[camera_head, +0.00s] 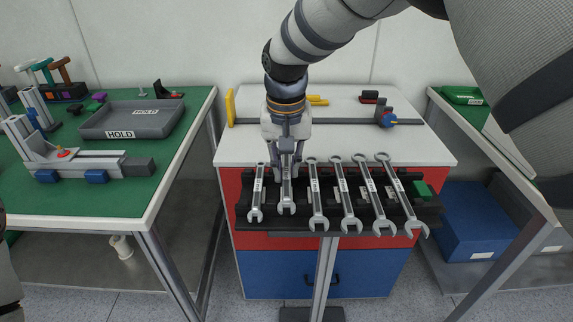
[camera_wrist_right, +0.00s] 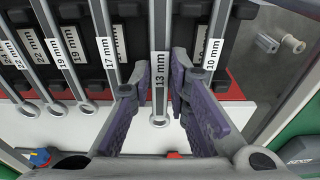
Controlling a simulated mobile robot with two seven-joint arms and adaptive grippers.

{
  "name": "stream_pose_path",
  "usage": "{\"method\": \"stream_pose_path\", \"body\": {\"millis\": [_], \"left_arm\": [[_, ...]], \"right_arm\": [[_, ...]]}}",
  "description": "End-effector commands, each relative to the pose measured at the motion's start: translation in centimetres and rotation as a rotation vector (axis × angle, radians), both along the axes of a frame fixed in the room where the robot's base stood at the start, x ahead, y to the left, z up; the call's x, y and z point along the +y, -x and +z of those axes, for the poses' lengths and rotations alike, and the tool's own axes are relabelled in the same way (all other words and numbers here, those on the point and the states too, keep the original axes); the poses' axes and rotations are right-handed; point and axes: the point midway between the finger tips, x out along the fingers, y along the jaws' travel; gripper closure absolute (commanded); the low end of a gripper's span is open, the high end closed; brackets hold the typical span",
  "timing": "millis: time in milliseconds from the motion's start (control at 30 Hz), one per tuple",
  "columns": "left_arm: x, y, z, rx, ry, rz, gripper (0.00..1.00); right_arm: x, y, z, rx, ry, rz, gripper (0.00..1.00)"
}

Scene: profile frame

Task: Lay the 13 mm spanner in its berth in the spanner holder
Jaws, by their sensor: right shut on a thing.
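The 13 mm spanner (camera_wrist_right: 161,62) is between the purple-padded fingers of my right gripper (camera_wrist_right: 160,92), with its ring end toward the wrist camera. In the head view my right gripper (camera_head: 287,155) comes from above onto the 13 mm spanner (camera_head: 287,195), which lies lengthwise over the black spanner holder (camera_head: 425,212), open jaw toward the front. It is between the 10 mm spanner (camera_head: 257,195) and the 17 mm spanner (camera_head: 316,195), roughly parallel to both. In the wrist view it looks closer than its neighbours; whether it touches the berth is hidden. My left gripper is not in view.
Several larger spanners (camera_head: 377,195) lie right of the 17 mm one. Behind is a white worktop (camera_head: 235,150) over red and blue drawers. A green bench with a grey HOLD tray (camera_head: 130,119) is left; another bench with a green box (camera_head: 463,95) is right.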

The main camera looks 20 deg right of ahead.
Motion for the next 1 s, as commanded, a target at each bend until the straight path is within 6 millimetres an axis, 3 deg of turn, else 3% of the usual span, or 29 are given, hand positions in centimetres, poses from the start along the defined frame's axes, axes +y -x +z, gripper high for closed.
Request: {"method": "stream_pose_path", "body": {"millis": [1000], "left_arm": [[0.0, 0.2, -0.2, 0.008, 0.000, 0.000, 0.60]], "right_arm": [[0.0, 0.0, -1.9, 0.001, 0.001, 0.000, 1.00]]}}
